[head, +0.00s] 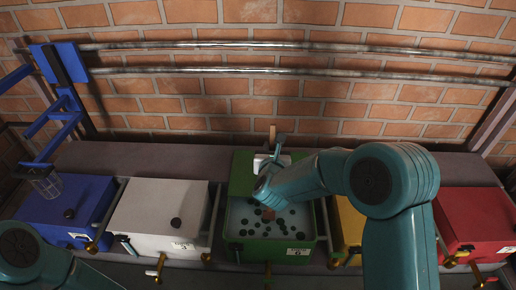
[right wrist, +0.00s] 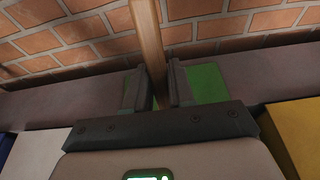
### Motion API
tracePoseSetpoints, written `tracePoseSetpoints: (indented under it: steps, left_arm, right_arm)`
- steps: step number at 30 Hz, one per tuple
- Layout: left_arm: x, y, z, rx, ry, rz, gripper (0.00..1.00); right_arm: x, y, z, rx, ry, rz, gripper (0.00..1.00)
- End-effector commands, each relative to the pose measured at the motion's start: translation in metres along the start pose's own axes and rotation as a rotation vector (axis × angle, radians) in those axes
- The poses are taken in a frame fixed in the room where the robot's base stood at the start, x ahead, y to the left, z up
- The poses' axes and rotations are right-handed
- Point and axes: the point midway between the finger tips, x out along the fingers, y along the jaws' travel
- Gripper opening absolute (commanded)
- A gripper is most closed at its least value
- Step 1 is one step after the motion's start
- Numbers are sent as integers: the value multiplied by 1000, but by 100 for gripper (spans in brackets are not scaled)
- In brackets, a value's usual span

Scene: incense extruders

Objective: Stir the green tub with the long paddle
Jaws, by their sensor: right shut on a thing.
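The green tub (head: 242,178) stands open in the middle of the head view. It holds pale liquid with several dark round pieces floating in it. My right gripper (head: 274,153) is above the back part of the tub. It is shut on the wooden handle of the long paddle (head: 272,132), whose top sticks up above the fingers. In the right wrist view the handle (right wrist: 149,40) stands nearly upright between the two fingers (right wrist: 158,88). A reddish-brown patch in the liquid looks like the paddle's lower end. My right arm hides part of the tub. My left gripper is out of view.
A closed white tub (head: 150,208) and blue tub (head: 62,208) stand to the left. A yellow tub (head: 348,222) and red tub (head: 478,217) stand to the right. A blue frame (head: 60,62) meets metal rails (head: 200,71) along the brick wall.

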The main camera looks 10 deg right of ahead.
Motion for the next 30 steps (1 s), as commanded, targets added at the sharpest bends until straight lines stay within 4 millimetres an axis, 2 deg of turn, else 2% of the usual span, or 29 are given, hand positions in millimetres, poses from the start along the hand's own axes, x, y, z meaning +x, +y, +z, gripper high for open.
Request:
tracePoseSetpoints:
  steps: [9, 15, 25, 30]
  left_arm:
    - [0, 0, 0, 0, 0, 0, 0]
    - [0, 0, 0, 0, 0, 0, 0]
    - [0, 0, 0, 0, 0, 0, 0]
    - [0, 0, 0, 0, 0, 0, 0]
  right_arm:
    - [0, -51, 0, 1, -1, -4, 0]
    - [0, -72, 0, 1, 0, -2, 0]
    - [0, -73, 0, 0, -1, 1, 0]
    - [0, -51, 0, 0, -2, 4, 0]
